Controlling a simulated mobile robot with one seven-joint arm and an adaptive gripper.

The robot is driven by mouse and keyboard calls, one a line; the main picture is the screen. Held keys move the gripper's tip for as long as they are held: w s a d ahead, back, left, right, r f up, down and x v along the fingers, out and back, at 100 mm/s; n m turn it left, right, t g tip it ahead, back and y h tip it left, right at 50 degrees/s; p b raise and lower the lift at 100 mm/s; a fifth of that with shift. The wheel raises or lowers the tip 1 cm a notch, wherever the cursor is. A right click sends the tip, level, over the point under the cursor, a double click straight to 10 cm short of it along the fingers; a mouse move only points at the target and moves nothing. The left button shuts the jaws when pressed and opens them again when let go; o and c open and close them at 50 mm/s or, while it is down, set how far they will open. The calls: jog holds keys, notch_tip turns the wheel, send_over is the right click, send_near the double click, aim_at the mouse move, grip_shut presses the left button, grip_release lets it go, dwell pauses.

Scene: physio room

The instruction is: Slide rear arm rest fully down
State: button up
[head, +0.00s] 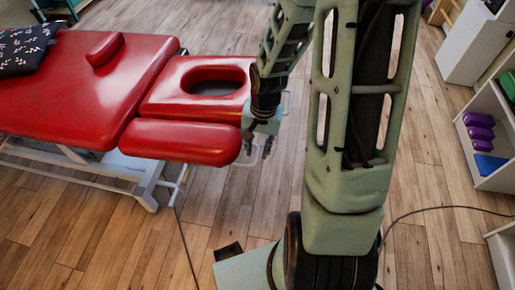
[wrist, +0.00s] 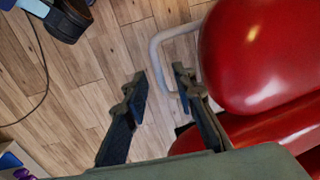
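The red padded table (head: 75,85) has a head section (head: 165,95) with a face hole. A rounded red arm rest pad (head: 180,141) sits along the head section's near side. No arm rest shows clearly on the far side, where my arm covers part of the view. My gripper (head: 257,150) is at the head end, right of that pad. In the wrist view my gripper (wrist: 160,80) is open and empty. A bent pale metal bar (wrist: 156,52) shows between and beyond the fingertips. A rounded red pad (wrist: 260,50) lies right of them, with another red surface (wrist: 270,128) below it.
A small red cushion (head: 105,48) and a dark patterned pillow (head: 25,50) lie on the table. A white shelf (head: 490,135) with purple items stands at the right. A cable (head: 430,210) crosses the wooden floor. The floor beyond the head end is clear.

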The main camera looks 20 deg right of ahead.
grip_shut()
dwell(0.3)
notch_tip(320, 180, down, 16)
jog(key=s+d+b, duration=0.1)
jog(key=b, duration=1)
jog(key=shift+d+f, duration=0.15)
jog(key=shift+d, duration=0.1)
jog(key=shift+c, duration=0.8)
grip_release()
jog(key=shift+f, duration=0.1)
jog(key=shift+o, duration=0.8)
